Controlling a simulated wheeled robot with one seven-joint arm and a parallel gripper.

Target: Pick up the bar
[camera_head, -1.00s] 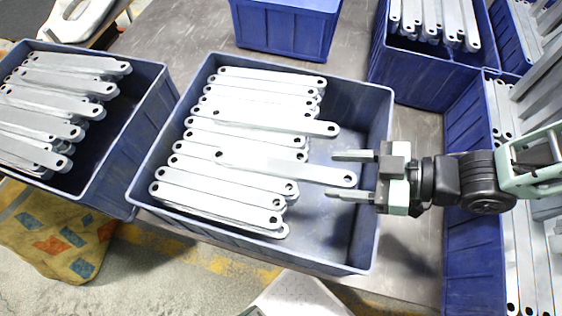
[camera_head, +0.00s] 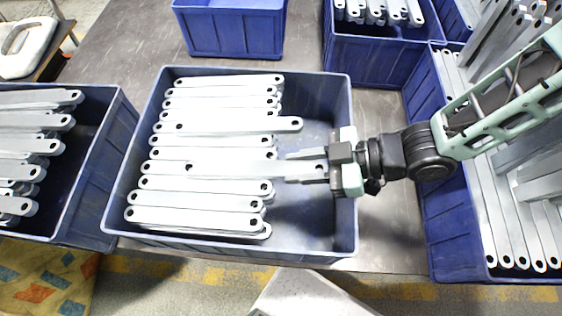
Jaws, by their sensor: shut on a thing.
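A flat galvanized bar (camera_head: 240,169) with rounded ends and a hole near each end lies across the pile in the middle blue crate (camera_head: 345,100). It sticks out to the right beyond most of the other bars. My gripper (camera_head: 306,167) reaches in from the right and is shut on the right end of this bar. The fingers cover part of that end. Several similar bars (camera_head: 195,213) lie stacked side by side under and around it. I cannot tell whether the held bar is clear of the pile.
The crate's right part is empty floor. Other blue crates with bars stand at left (camera_head: 115,130), upper right (camera_head: 375,50) and far right (camera_head: 440,220). A blue box (camera_head: 235,35) stands behind. A patterned cloth (camera_head: 40,280) lies lower left.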

